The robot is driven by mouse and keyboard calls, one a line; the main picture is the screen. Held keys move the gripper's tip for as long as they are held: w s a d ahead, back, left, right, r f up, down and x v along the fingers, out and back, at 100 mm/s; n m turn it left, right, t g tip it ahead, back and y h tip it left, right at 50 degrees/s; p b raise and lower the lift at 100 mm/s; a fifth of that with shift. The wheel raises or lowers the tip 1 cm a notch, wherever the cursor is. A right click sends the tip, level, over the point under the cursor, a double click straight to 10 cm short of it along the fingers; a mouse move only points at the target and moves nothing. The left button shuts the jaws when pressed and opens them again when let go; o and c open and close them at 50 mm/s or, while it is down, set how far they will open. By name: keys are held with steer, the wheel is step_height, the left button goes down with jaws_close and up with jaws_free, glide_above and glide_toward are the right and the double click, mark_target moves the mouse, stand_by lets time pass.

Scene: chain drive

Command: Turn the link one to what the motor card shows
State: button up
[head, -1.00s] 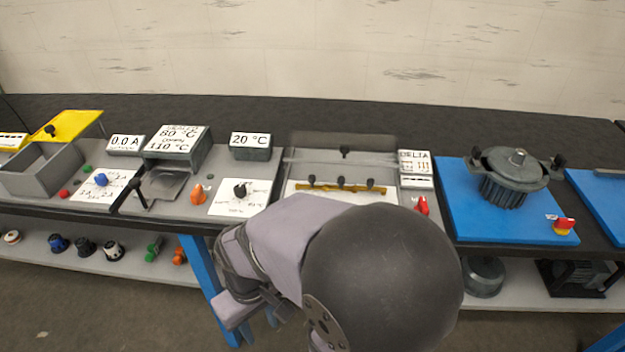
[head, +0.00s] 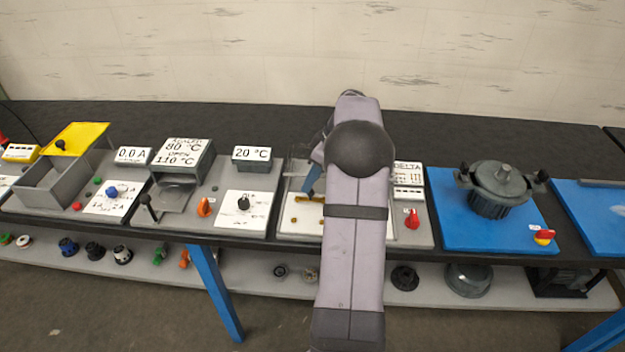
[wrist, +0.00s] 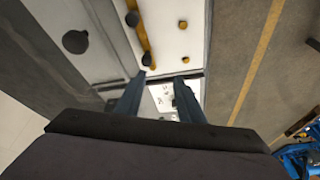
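The terminal board (head: 285,228) has a brass link bar (head: 302,198), partly hidden by my arm. In the wrist view the brass bar (wrist: 140,37) carries black knobs (wrist: 132,18), with another knob (wrist: 147,60) at its near end. Separate brass posts (wrist: 183,24) stand beside it. My gripper (wrist: 158,78) is open above the board's left end, its fingertips close to the near-end knob with nothing visible held between them. In the head view, one blue finger (head: 312,180) shows left of my arm. The motor card (head: 408,172) reads DELTA; its lower part is too small to read.
A red switch (head: 412,218) sits right of the board. A black dial (head: 244,203) on a white card is to the left. A black round knob (wrist: 75,42) shows behind the bar.

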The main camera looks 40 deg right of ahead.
mark_target(313, 190)
steer(key=shift+n, duration=0.3)
steer(key=shift+w+d+f+p, duration=0.3)
steer(key=shift+w+f+p, duration=0.15)
steer(key=shift+f, duration=0.6)
steer(key=shift+w+d+f+p, duration=0.3)
steer(key=shift+f+p, duration=0.3)
steer(key=shift+f, duration=0.4)
steer(key=shift+w+d+f+p, duration=0.25)
steer(key=shift+w+f+p, duration=0.25)
steer(key=shift+f, duration=0.55)
steer(key=shift+s, duration=0.1)
jaws_close()
